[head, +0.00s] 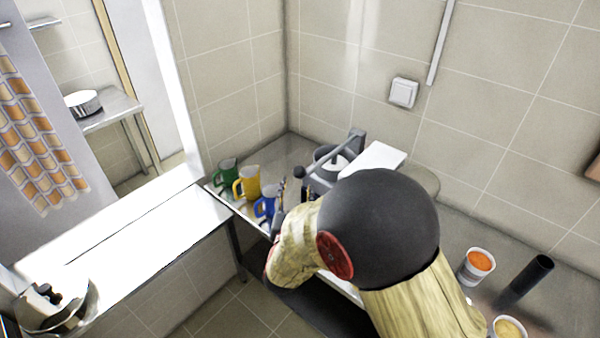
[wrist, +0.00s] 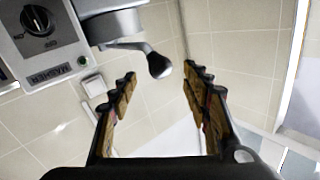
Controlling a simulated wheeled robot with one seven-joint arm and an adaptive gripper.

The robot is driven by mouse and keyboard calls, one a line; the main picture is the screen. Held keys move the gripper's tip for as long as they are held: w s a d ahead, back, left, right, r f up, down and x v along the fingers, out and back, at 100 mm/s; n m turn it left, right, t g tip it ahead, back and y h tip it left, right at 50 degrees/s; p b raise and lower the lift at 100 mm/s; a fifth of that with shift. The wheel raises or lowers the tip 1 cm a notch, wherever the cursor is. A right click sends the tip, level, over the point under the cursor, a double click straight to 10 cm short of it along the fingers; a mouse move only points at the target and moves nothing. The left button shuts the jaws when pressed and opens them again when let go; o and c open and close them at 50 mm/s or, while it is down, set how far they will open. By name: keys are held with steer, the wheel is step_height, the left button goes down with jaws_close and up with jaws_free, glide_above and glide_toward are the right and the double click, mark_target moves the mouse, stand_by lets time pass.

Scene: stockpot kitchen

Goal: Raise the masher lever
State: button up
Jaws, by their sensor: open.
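The masher (wrist: 45,50) is a grey unit with a black dial and a "MASHER" label, at the top left of the wrist view. Its metal lever (wrist: 125,45) sticks out to the right and ends in a rounded dark knob (wrist: 159,66). My gripper (wrist: 160,74) is open and empty; in the picture the knob lies between its fingertips, but I cannot tell the depth gap. In the head view the lever (head: 326,155) slopes down to the left, its dark knob just above my gripper (head: 291,190). My arm hides part of the masher there.
Green (head: 227,171), yellow (head: 247,183) and blue (head: 265,205) jugs stand left of my gripper on the counter. An orange-filled cup (head: 478,264), a black cylinder (head: 525,281) and a yellow-filled cup (head: 508,328) are at the right. The tiled wall is behind.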

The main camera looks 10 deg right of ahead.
mark_target(299, 176)
steer(key=shift+w+d+r, duration=0.15)
steer(key=shift+w+r, duration=0.05)
steer(key=x, duration=0.7)
steer(key=shift+w, duration=0.2)
steer(key=shift+c, duration=1.4)
jaws_close()
